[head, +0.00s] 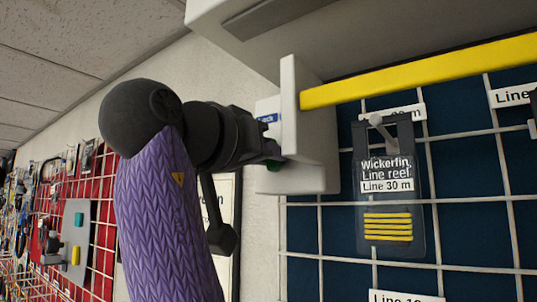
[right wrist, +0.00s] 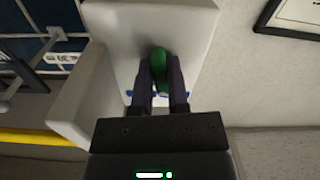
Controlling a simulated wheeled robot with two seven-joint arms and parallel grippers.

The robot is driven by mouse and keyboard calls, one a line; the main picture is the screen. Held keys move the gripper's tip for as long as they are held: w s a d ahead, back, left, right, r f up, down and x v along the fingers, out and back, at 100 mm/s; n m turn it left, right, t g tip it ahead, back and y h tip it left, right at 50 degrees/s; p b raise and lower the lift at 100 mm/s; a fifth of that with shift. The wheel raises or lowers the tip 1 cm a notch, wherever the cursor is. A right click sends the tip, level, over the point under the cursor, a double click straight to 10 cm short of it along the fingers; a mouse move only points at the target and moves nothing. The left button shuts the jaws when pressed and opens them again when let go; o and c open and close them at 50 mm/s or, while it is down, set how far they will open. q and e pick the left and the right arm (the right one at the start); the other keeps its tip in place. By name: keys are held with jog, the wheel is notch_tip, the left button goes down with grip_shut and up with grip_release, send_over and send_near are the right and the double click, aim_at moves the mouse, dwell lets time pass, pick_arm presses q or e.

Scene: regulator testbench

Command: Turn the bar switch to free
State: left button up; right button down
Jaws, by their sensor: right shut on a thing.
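The bar switch is a green knob (right wrist: 159,72) on a white box in the right wrist view. My right gripper (right wrist: 160,88) is shut on it, with one dark finger on each side. My left gripper is in neither view.
A yellow bar (head: 420,72) runs right from the housing's upright white plate (head: 290,95). A Line reel pack (head: 388,190) hangs on the wire grid to the right. A framed sheet (head: 224,205) is on the wall behind my arm.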

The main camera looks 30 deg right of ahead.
jog(key=m, duration=1.1)
jog(key=shift+r, duration=0.15)
dwell(0.4)
jog(key=c, duration=0.6)
grip_release()
jog(key=shift+a, duration=0.15)
jog(key=b+v, duration=0.1)
jog(key=v, duration=0.8)
jog(key=shift+s+a, duration=0.1)
jog(key=shift+a, duration=0.3)
